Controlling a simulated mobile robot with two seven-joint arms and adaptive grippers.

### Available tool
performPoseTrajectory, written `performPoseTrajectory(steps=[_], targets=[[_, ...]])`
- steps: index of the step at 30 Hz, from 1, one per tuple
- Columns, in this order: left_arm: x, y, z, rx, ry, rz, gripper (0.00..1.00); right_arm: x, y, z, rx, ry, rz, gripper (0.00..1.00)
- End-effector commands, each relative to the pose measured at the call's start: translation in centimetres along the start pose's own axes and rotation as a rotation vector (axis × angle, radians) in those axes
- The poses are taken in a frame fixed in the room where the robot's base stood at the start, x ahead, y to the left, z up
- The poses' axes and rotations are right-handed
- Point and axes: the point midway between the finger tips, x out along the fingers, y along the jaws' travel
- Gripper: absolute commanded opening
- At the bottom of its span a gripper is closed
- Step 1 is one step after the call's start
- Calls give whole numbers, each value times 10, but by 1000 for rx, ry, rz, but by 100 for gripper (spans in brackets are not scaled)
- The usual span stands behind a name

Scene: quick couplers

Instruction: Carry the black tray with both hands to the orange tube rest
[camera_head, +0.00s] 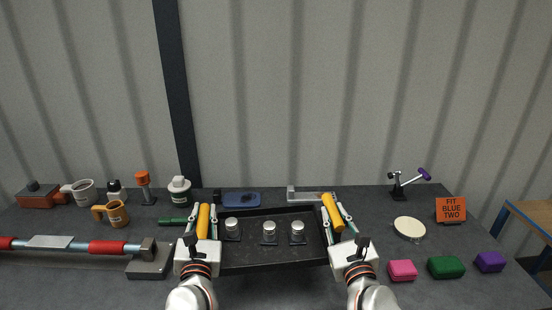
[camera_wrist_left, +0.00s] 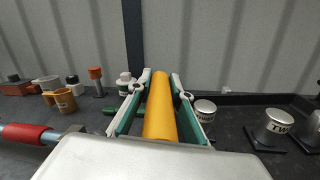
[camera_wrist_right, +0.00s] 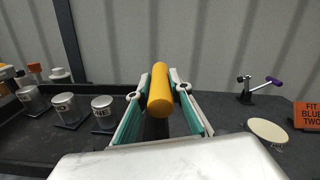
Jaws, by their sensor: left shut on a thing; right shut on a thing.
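The black tray (camera_head: 262,256) is in front of me in the head view, roughly level, with three silver-lidded canisters standing in it. My left gripper (camera_head: 203,214) is shut on the tray's left yellow-orange handle (camera_wrist_left: 160,108). My right gripper (camera_head: 334,210) is shut on its right handle (camera_wrist_right: 159,92). I cannot tell whether the tray touches the table. A small stand with an orange top (camera_head: 142,178), perhaps the orange tube rest, is at the back left; it also shows in the left wrist view (camera_wrist_left: 95,74).
Left of the tray, a red and grey bar (camera_head: 60,243) ends in a metal block (camera_head: 149,262). Mugs (camera_head: 112,213) stand behind it. A blue dish (camera_head: 241,199) and a grey bracket (camera_head: 305,196) lie behind the tray. A round cream disc (camera_head: 409,228) and coloured boxes (camera_head: 446,267) are right.

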Motion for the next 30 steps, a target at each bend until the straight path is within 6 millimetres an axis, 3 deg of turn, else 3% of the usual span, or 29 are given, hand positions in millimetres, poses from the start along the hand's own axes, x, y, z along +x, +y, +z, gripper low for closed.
performPoseTrajectory(steps=[8, 30], targets=[[-13, 4, 9, 0, -8, 1, 0, -13, -1, 9, -2, -7, -2, 0], [-85, 19, 30, 1, -7, 1, 0, -86, 4, 35, -1, -7, 0, 0]])
